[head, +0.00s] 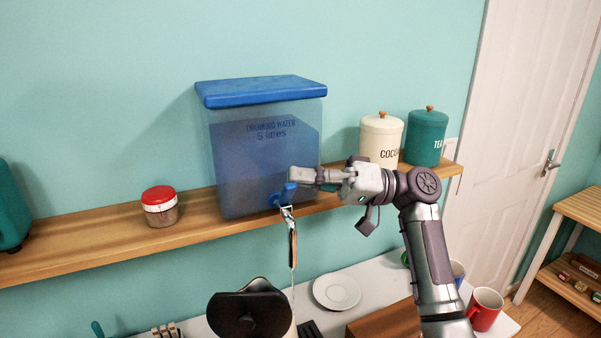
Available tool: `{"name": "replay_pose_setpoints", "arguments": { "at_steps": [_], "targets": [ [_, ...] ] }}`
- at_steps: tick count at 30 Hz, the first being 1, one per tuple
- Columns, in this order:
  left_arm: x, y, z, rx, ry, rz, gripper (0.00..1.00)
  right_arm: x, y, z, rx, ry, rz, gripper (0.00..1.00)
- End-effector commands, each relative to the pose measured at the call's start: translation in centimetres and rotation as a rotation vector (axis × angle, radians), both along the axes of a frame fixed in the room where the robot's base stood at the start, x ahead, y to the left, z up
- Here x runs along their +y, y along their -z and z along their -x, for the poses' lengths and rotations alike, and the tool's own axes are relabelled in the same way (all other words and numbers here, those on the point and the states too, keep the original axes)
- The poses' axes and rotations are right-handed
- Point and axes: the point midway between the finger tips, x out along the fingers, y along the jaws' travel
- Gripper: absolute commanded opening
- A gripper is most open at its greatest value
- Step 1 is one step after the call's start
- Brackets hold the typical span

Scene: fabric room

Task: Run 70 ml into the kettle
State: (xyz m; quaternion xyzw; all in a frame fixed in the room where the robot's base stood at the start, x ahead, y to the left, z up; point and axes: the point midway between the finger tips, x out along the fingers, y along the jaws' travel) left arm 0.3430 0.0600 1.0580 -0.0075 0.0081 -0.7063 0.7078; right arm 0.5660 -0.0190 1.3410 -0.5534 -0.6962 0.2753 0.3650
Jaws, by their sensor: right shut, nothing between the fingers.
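The clear blue water dispenser (265,165), marked drinking water, 5 litres, stands on the shelf. A thin stream of water (293,282) falls from the spout towards the kettle. The kettle (249,312) is at the bottom edge, its black lid in front; its opening and water level are hidden. My right gripper (294,176) is shut and empty, its tips at the tap's handle; I cannot tell whether they touch. My left gripper is out of view.
The wooden shelf (100,246) also bears a red-lidded jar (160,207), a cream cocoa canister (380,140) and a teal tea canister (425,138). Below, the white counter holds a plate (337,291), a wooden box (385,323) and a red mug (485,309).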

Motion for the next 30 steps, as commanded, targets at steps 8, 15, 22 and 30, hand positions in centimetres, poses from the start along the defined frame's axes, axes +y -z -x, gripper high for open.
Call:
{"name": "replay_pose_setpoints", "arguments": {
  "at_steps": [8,15,22,30],
  "targets": [
    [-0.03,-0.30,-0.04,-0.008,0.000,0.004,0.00,-0.24,0.28,0.58,-0.033,0.000,-0.014,0.00],
    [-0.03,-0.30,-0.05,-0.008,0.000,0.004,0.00,-0.31,0.38,0.75,-0.031,0.000,-0.014,0.00],
    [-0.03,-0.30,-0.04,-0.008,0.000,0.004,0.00,-0.31,0.40,0.76,-0.030,0.000,-0.013,0.00],
    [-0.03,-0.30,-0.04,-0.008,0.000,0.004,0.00,-0.57,0.46,0.68,-0.029,0.001,-0.012,0.00]
  ]
}}
